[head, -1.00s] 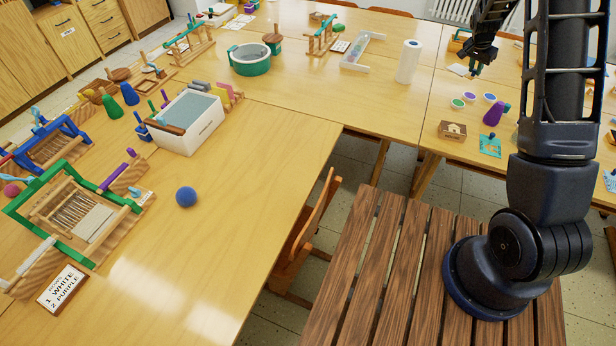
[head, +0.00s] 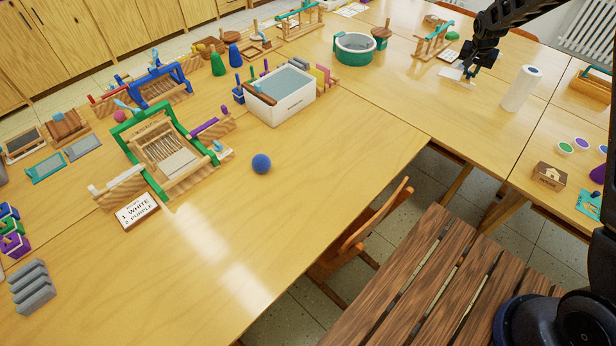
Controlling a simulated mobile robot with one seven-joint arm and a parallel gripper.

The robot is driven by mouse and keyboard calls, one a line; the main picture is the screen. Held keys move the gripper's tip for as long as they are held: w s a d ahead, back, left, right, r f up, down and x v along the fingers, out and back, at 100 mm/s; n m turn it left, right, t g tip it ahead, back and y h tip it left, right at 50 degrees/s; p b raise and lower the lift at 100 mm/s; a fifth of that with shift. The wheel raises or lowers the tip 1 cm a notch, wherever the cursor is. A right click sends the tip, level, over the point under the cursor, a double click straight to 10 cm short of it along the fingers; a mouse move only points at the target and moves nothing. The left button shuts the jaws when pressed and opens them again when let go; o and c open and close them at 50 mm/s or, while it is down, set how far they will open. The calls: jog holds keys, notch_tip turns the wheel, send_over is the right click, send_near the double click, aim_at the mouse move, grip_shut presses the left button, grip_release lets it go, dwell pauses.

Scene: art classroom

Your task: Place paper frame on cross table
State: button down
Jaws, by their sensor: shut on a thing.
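The gripper appears over the back table (head: 410,100), which seems to be the cross table and joins the front table at a seam. Its height above the surface is unclear.
A paper roll (head: 521,88) stands right of my gripper. A wooden rack (head: 432,41) and a green round tub (head: 355,47) stand to its left. The front table holds a white bin (head: 281,97), green loom (head: 170,150) and blue ball (head: 261,163). A chair (head: 362,232) and slatted bench (head: 420,280) stand nearer.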

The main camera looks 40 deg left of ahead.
jog(key=s+a+n+g+y, duration=0.1)
jog(key=s+a+n+y, duration=0.4)
jog(key=s+a, duration=2.2)
jog(key=f, duration=0.6)
jog(key=f+n+h, duration=0.1)
jog(key=f, duration=0.5)
jog(key=f+h, duration=0.1)
jog(key=f, duration=0.6)
jog(key=shift+w+a+n, duration=0.15)
jog(key=shift+w+n, duration=0.15)
jog(key=shift+n, duration=0.1)
jog(key=shift+f, duration=0.15)
jog(key=c, duration=1.3)
grip_release()
jog(key=v, duration=1.2)
jog(key=shift+w+a+r, duration=0.1)
jog(key=shift+a+r, duration=0.1)
